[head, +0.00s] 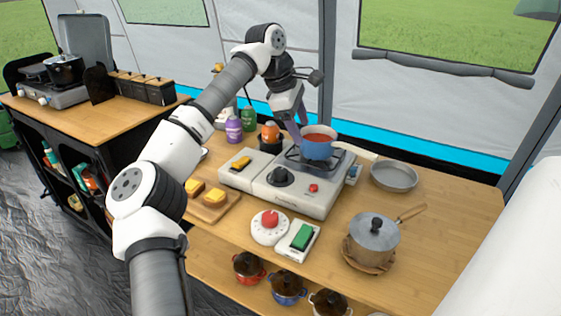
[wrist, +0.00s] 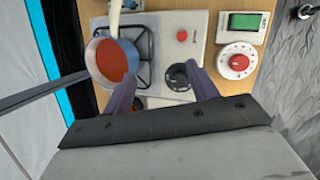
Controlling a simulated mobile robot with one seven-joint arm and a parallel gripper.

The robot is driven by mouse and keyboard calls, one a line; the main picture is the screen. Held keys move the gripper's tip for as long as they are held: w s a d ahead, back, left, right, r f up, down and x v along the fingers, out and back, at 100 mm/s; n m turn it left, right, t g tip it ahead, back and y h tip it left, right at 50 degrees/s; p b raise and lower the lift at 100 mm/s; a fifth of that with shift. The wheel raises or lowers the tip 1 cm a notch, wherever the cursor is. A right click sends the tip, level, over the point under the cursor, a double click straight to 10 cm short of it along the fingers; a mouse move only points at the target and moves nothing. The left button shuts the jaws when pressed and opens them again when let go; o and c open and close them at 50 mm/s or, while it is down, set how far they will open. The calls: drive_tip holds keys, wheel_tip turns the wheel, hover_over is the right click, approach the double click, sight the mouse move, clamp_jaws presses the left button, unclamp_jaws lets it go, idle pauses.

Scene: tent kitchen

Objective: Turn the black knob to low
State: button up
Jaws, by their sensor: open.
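The black knob (head: 280,176) sits on the front of the white camping stove (head: 315,203), left of a small red button (head: 313,188). In the wrist view the knob (wrist: 177,78) shows between the fingers, close to the right finger. My gripper (head: 294,132) is open and empty above the back of the stove, beside the pot, apart from the knob. Its purple fingers also show in the wrist view (wrist: 162,90). The pointer marking on the knob is too small to read.
A blue pot with red contents (head: 317,149) stands on the burner grate behind the knob. A white dial with a red knob (head: 269,227) and a green-switch box (head: 299,240) lie in front. A lidded pot (head: 374,238) stands at right, a pan (head: 394,176) behind it.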

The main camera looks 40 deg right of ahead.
sight(281, 170)
drive_tip(key=w+a+t+y, duration=0.2)
drive_tip(key=w+a+y, duration=0.1)
drive_tip(key=f, duration=0.9)
drive_tip(key=w+f+p, duration=0.1)
drive_tip(key=f, duration=0.4)
drive_tip(key=shift+d, duration=0.35)
drive_tip(key=c, duration=1)
